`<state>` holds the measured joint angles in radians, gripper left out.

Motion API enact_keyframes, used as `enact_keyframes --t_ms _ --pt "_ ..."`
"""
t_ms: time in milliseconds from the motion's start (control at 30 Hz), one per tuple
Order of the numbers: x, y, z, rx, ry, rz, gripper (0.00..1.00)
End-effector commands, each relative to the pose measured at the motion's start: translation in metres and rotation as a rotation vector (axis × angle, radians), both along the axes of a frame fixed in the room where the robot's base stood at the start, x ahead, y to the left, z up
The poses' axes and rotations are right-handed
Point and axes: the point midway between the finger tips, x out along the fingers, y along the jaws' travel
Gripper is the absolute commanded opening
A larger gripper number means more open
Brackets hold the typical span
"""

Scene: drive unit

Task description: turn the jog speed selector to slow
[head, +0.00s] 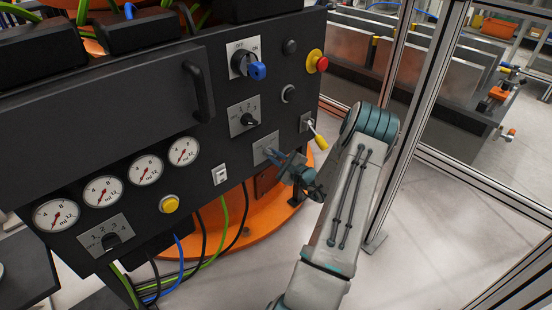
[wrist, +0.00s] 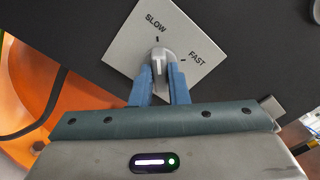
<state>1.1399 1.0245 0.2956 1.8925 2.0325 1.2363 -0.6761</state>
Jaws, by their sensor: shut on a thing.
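The jog speed selector is a small grey knob (wrist: 158,59) on a light square plate (wrist: 187,32) marked SLOW and FAST. The plate is seen at a tilt in the wrist view. The knob's pale line points up in that view, toward the mark beside SLOW and away from FAST. My gripper (wrist: 159,77) has its two blue fingers closed on either side of the knob. In the head view my gripper (head: 279,158) is at the panel, partly covering the selector plate (head: 263,147); the knob is hidden there.
Close by on the panel are a yellow-tipped lever (head: 320,142), a 1-2-3 selector (head: 246,119), a blue-handled switch (head: 256,70) and a red emergency button (head: 317,61). Cables (head: 205,240) hang below the panel. A metal frame post (head: 400,170) stands right of my arm.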

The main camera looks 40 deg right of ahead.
Motion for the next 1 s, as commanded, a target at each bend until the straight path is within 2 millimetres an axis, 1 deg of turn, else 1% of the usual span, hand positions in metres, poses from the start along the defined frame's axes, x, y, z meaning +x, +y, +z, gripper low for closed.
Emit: enact_keyframes --t_ms 400,433,467,500,733,833,933,1000 --pt "-0.001 0.000 -0.002 -0.003 0.004 0.000 0.00" --pt "-0.001 0.000 -0.002 -0.003 0.004 0.000 0.23" --pt "-0.001 0.001 -0.002 -0.003 0.004 0.000 0.31" --pt "-0.001 0.000 -0.002 -0.003 0.003 0.001 0.36" --pt "0.000 0.000 -0.001 -0.004 0.001 0.000 0.36" --pt "-0.004 0.000 0.000 -0.004 0.002 -0.001 0.36" --pt "-0.014 -0.001 0.000 -0.003 0.003 -0.001 0.36" --pt "-0.027 -0.003 0.001 -0.003 0.003 -0.003 0.36"
